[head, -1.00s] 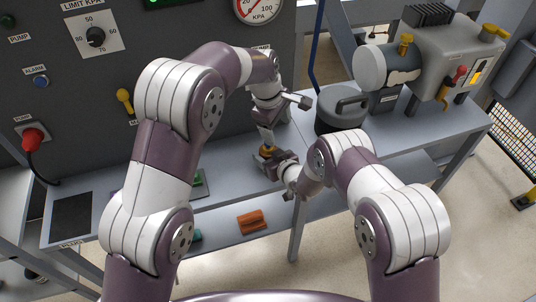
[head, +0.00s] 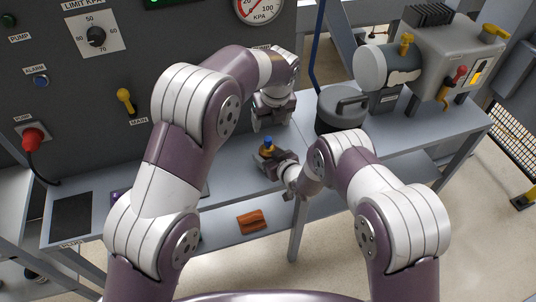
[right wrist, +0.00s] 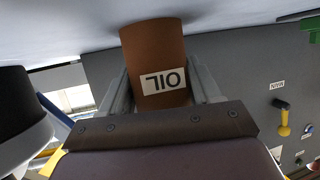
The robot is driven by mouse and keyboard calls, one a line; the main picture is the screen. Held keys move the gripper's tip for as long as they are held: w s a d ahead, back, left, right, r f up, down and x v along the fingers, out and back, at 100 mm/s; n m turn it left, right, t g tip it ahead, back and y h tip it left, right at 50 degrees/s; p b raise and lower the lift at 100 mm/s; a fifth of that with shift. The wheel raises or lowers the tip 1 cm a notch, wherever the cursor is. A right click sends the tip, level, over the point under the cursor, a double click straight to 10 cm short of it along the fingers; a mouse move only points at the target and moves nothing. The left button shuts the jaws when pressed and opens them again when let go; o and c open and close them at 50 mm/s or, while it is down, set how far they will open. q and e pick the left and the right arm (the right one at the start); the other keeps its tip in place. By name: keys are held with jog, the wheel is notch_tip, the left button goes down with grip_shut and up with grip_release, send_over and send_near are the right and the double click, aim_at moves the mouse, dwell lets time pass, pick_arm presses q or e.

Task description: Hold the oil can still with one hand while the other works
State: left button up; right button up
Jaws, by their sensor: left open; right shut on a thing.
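The oil can (head: 265,155) stands near the front edge of the bench in the head view, small, with a yellow collar and a blue top. In the right wrist view it is a brown cylinder (right wrist: 154,52) with a white OIL label, upside down in the picture. My right gripper (head: 270,158) is shut on it, one finger on each side. My left gripper (head: 269,124) is open above and behind the can, apart from its blue top. Its fingertips are small and partly unclear.
A grey lidded pot (head: 342,110) stands right of the left gripper. A pump machine (head: 430,62) is at the back right. The control panel (head: 190,60) rises behind the bench. A brown-orange cloth-like thing (head: 251,221) lies on the lower shelf. A black mat (head: 71,217) is at left.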

aim_at(268, 138)
pick_arm(q)
jog(key=x, duration=1)
jog(key=c, duration=1.2)
